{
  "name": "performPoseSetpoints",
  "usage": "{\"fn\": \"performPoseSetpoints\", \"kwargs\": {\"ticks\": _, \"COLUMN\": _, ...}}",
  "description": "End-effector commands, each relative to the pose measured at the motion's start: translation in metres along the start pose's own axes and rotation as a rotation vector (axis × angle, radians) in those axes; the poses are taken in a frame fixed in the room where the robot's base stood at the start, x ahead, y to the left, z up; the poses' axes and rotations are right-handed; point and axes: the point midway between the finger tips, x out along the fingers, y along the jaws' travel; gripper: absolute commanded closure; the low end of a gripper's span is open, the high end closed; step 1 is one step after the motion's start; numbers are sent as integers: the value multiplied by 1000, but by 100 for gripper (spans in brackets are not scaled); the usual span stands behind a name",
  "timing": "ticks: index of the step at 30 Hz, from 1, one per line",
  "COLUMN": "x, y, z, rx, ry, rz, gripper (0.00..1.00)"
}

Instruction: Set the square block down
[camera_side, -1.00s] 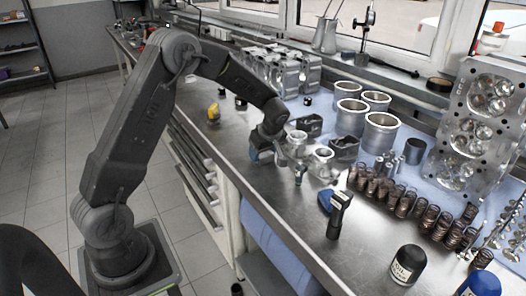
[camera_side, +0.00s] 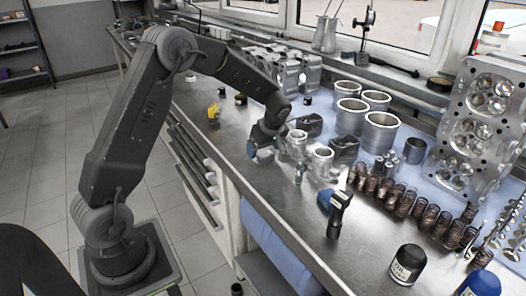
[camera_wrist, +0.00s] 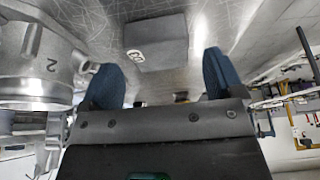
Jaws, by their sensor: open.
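In the wrist view a grey square block (camera_wrist: 157,43) with a round white number label lies on the scratched steel surface, just beyond my fingertips. My gripper (camera_wrist: 161,75) is open, with one blue finger on each side of the picture's middle. The block lines up with the gap between the fingers, and no finger visibly presses on it. In the side view my gripper (camera_side: 263,150) is low over the steel bench (camera_side: 255,180), beside the metal pistons. I cannot make out the block there, as the gripper and wrist cover that spot.
A metal piston marked 2 (camera_wrist: 35,70) stands close to the left finger in the wrist view. Another piston (camera_side: 322,160) and a dark block-like part (camera_side: 344,148) stand right of my gripper in the side view. Bare bench lies toward its front edge.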

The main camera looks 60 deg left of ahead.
Motion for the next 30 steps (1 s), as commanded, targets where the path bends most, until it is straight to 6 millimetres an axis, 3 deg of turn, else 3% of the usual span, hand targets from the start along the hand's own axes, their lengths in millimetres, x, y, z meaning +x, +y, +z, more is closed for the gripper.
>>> {"fn": "performPoseSetpoints", "kwargs": {"ticks": 9, "x": -69, "y": 0, "z": 0, "rx": 1, "ry": 2, "rz": 4, "gripper": 13}}
{"fn": "performPoseSetpoints", "kwargs": {"ticks": 20, "x": -110, "y": -5, "z": 2, "rx": 36, "ry": -7, "rz": 15, "gripper": 13}}
{"fn": "performPoseSetpoints", "kwargs": {"ticks": 23, "x": -133, "y": -21, "z": 9, "rx": 136, "ry": -27, "rz": 57, "gripper": 13}}
{"fn": "performPoseSetpoints", "kwargs": {"ticks": 30, "x": -201, "y": -97, "z": 44, "rx": 580, "ry": -72, "rz": 247, "gripper": 13}}
